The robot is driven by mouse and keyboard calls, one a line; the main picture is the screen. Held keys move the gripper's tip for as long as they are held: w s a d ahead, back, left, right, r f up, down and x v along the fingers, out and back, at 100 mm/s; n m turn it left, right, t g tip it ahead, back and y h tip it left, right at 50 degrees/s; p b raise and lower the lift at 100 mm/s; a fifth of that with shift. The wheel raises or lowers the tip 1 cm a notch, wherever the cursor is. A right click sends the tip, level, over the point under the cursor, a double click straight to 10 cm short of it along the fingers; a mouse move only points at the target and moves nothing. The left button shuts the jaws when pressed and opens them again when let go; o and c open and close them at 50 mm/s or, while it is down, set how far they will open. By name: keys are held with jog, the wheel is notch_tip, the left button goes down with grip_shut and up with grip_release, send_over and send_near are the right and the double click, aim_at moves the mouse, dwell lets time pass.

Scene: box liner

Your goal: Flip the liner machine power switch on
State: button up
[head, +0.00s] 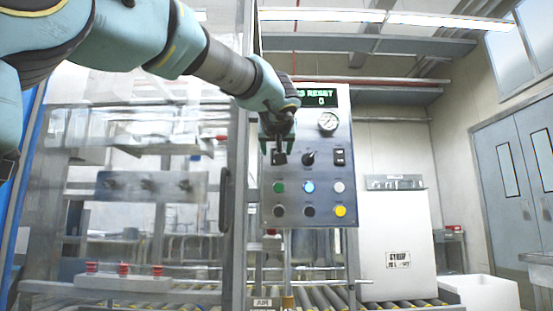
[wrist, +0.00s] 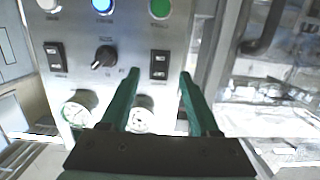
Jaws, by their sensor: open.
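The control panel (head: 325,190) of the liner machine stands upright in the middle of the head view. It bears two black rocker switches and a black rotary knob (head: 309,158). One rocker switch (head: 340,157) is at the right; the other, at the left, is partly behind my gripper (head: 277,146). In the wrist view, which shows the panel upside down, this second rocker switch (wrist: 159,65) appears between the green fingertips of my gripper (wrist: 159,73). My gripper is open and empty. Whether it touches the panel, and which label marks power, I cannot tell.
Green, blue, white, dark and yellow buttons (head: 340,211) sit below the switches. A gauge (head: 328,122) and a lit display (head: 318,97) are above. A clear machine enclosure (head: 130,230) stands left, and a roller conveyor (head: 325,299) runs below.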

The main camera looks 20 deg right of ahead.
jog(key=v, duration=0.5)
jog(key=shift+s, duration=0.1)
dwell(0.3)
jog(key=w+a+f+g+y, duration=0.25)
jog(key=a+f, duration=0.25)
jog(key=f, duration=0.5)
jog(key=w+a+f+g+y, duration=0.1)
jog(key=w+a+f, duration=0.3)
jog(key=f, duration=0.7)
jog(key=w+a+f+g+y, duration=0.25)
jog(key=a+f, duration=0.25)
jog(key=f, duration=0.5)
jog(key=s+a+f+n+g, duration=0.1)
jog(key=s+a+f+g, duration=0.1)
jog(key=s+a+f, duration=0.45)
jog(key=s+a+f+n+g, duration=0.25)
jog(key=a+f, duration=0.45)
jog(key=f, duration=0.4)
jog(key=s+a+f+n+g, duration=0.1)
jog(key=s+a+f+g, duration=0.2)
jog(key=s+a+f, duration=0.35)
notch_tip(320, 180, up, 26)
jog(key=w+p, duration=0.1)
jog(key=p, duration=2.7)
jog(key=shift+a+m+y, duration=0.3)
jog(key=shift+m+y, duration=0.05)
jog(key=shift+y, duration=0.05)
